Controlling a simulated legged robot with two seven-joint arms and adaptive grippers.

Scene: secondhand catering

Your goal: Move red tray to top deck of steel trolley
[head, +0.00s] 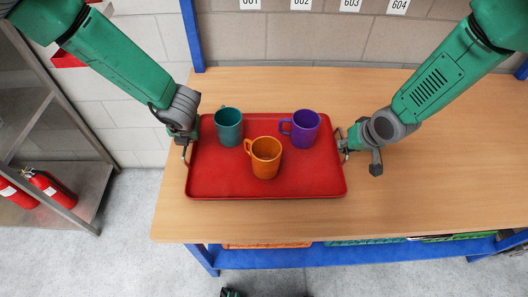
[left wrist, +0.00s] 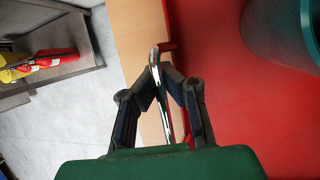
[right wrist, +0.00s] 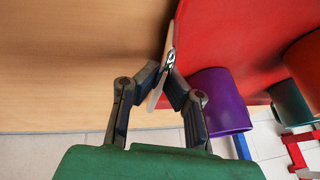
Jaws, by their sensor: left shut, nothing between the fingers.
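The red tray (head: 215,180) lies flat on the wooden table, with a metal handle at each short side. It carries a teal mug (head: 229,128), an orange mug (head: 263,158) and a purple mug (head: 301,129). My left gripper (head: 187,148) is at the tray's left side. In the left wrist view its fingers (left wrist: 160,68) are shut at the handle (left wrist: 155,60), with nothing held. My right gripper (head: 345,148) is at the right side. In the right wrist view its fingertips (right wrist: 163,72) close on the right handle. The steel trolley (head: 85,180) stands at the left, partly out of view.
The wooden table (head: 440,170) is bare to the right of the tray. Red fire extinguishers (head: 50,188) sit on a lower deck of the trolley. A floor gap separates trolley and table. A blue frame post (head: 192,35) rises behind the table's left end.

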